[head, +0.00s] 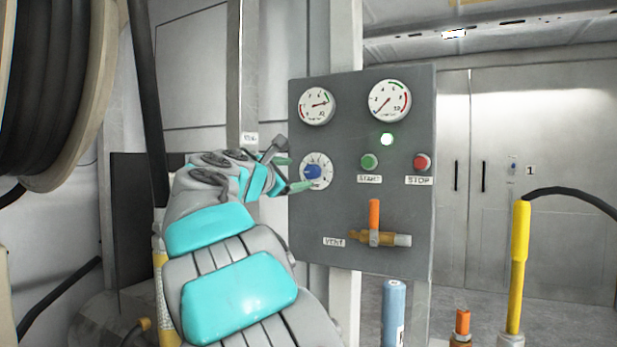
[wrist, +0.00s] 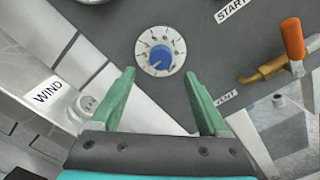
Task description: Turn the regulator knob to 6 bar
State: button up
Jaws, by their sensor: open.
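The blue regulator knob (head: 312,171) sits on a round white dial on the grey panel (head: 350,270). In the wrist view the knob (wrist: 161,57) and its dial show whole, ahead of and between my fingertips. The dial's numbers are too small to read. My gripper (head: 295,174) is open, with its green fingers beside the knob in the head view. In the wrist view my gripper (wrist: 168,88) has a wide, empty gap between its fingers. The left gauge (head: 317,106) has its needle pointing right and slightly up. The right gauge (head: 389,100) has its needle pointing down-left.
A green START button (head: 370,161), a red STOP button (head: 422,162) and a lit lamp (head: 387,139) are right of the knob. The orange-handled vent valve (head: 375,220) sticks out below. A large hose reel (head: 85,90) stands at left.

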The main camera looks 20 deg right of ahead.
aim_at(309, 172)
jog(key=x, duration=0.7)
jog(key=shift+w+d+f, duration=0.1)
jog(key=shift+w+d, duration=0.1)
jog(key=shift+d, duration=0.15)
grip_shut()
dwell(0.4)
